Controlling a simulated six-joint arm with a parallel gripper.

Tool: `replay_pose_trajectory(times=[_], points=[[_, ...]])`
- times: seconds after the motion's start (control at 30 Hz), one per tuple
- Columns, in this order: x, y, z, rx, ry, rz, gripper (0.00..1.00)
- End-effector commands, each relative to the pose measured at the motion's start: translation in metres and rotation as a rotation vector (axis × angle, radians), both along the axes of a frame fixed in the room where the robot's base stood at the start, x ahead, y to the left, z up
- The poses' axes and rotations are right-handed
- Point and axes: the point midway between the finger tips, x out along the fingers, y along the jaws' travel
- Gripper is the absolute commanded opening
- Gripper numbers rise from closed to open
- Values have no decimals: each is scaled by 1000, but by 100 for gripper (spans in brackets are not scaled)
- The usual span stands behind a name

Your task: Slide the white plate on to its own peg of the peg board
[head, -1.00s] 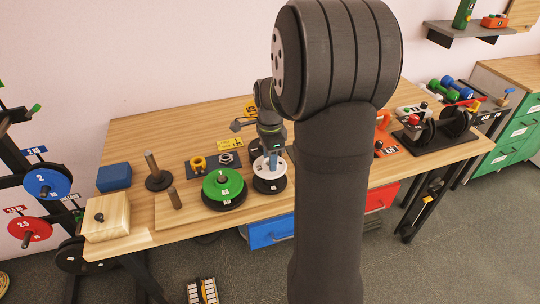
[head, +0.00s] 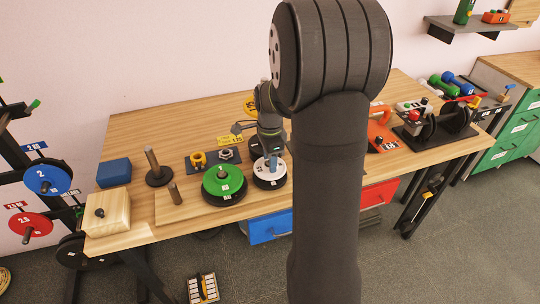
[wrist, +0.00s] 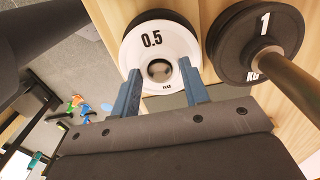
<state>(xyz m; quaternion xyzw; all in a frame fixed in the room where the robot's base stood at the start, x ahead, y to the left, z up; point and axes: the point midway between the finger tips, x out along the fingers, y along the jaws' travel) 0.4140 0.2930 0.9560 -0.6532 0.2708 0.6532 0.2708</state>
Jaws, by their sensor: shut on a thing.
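The white plate (head: 265,179), marked 0.5 in the wrist view (wrist: 180,42), lies flat over a black plate (head: 270,187). A dark rim shows past its edge in the wrist view. My gripper (head: 271,165) is above the white plate, its blue fingers (wrist: 160,85) on either side of the centre hole, shut on the plate's middle. The peg board (head: 188,215) is the pale wooden board along the front of the table. It has a bare short peg (head: 175,194) at its left. I cannot tell whether the white plate touches the black one; no peg tip is clear in its hole.
A green plate (head: 213,188) on a black plate stands close to the left. Another black plate (wrist: 228,50), marked 1, with a thick post, is near the right finger. A tall post (head: 152,160), a wooden block (head: 107,224) and a blue block (head: 114,172) stand farther left.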

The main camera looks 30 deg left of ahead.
Motion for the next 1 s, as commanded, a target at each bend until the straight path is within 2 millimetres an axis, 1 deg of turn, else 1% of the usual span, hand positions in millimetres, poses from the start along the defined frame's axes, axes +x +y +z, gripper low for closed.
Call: replay_pose_trajectory(times=[0.07,0.23,0.27,0.3,0.37,0.63,0.73,0.87,0.97,1.0], points=[[0,0,-3,0,0,0,0],[0,0,-2,1,-1,0,0],[0,0,-2,1,-1,0,47],[0,0,-2,1,-1,0,55],[0,0,-2,1,-1,0,67],[0,0,-2,-1,1,0,67],[0,0,3,1,-1,0,67],[1,1,20,3,-4,0,67],[1,1,42,3,-4,0,67],[1,1,52,4,-6,0,67]])
